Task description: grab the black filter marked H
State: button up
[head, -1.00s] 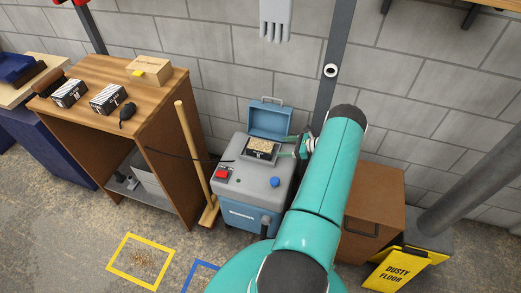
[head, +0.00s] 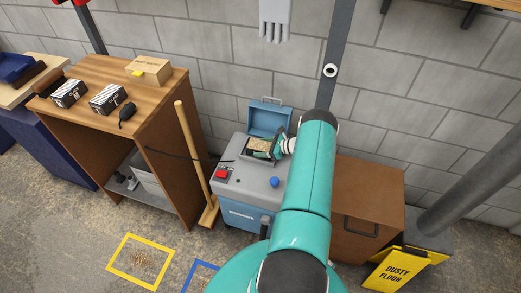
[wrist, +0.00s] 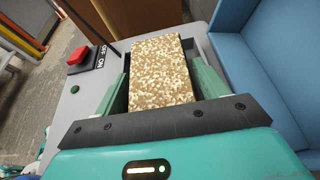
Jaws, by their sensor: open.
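A filter block with a speckled tan, dusty top (head: 258,144) sits in the opening of the grey-blue machine (head: 240,178). It also shows large in the wrist view (wrist: 160,75). No letter on it can be read from here. My gripper (head: 264,149) is open, with its green fingers on either side of this block; I cannot tell whether they touch it. Two black filters with white labels lie on the wooden cabinet: a left one (head: 69,94) and a right one (head: 108,99). Their letters are too small to read surely.
The machine's blue lid (head: 268,118) stands open behind the opening. A red switch (wrist: 78,56) is on its top, left of the block. A cardboard box (head: 149,71) and a small dark bulb-shaped item (head: 127,113) share the cabinet top (head: 95,72). A broom stands beside the machine.

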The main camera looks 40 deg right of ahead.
jog(key=c, duration=0.8)
jog(key=shift+r, duration=0.15)
